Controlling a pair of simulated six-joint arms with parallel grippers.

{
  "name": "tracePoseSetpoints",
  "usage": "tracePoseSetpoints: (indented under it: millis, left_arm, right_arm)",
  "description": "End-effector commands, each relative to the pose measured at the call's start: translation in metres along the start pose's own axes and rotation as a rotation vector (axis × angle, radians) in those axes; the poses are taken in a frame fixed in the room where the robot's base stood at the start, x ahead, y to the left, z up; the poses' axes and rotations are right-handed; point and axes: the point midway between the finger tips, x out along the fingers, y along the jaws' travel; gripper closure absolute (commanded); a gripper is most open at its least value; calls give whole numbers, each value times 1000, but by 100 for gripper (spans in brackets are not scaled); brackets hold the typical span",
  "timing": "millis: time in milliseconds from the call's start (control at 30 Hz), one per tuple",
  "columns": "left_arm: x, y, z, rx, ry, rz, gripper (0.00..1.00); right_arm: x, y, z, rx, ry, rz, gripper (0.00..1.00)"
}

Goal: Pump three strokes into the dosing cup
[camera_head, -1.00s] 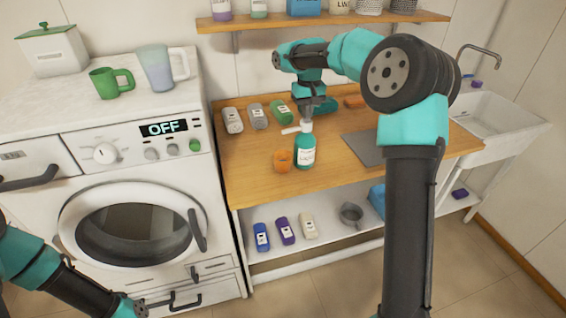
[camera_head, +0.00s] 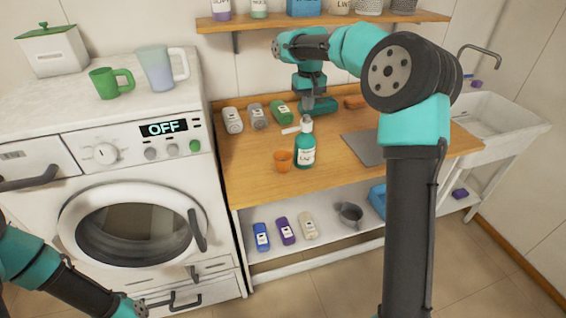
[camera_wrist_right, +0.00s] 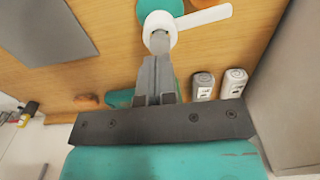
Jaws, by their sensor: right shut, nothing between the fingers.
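A teal pump bottle (camera_head: 305,154) with a white label stands upright on the wooden counter. Its white pump head (camera_wrist_right: 160,21) has a nozzle pointing left in the head view. An orange dosing cup (camera_head: 283,161) stands at the bottle's left, below the nozzle side. My right gripper (camera_head: 307,112) is shut and empty, pointing down just above the pump head. In the right wrist view its fingertips (camera_wrist_right: 159,42) overlap the pump head; whether they touch it I cannot tell. The cup's inside cannot be made out. My left arm shows at lower left, its fingers out of the picture.
Grey and green bottles (camera_head: 258,117) lie behind the pump bottle. A grey board (camera_head: 362,148) lies to its right, before the sink (camera_head: 492,120). A washing machine (camera_head: 130,215) stands at left. A lower shelf (camera_head: 270,248) holds small bottles and a pot.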

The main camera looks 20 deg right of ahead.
Motion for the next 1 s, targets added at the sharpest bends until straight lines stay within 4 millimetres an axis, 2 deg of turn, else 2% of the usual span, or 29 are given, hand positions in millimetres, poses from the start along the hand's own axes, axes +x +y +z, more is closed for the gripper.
tracePoseSetpoints:
  millis: [367, 1000]
  left_arm:
    - [0, 0, 0, 0, 0, 0, 0]
    - [0, 0, 0, 0, 0, 0, 0]
  right_arm:
    - [-5, 0, 0, 0, 1, 0, 100]
    - [-54, 0, 0, 1, 2, 0, 100]
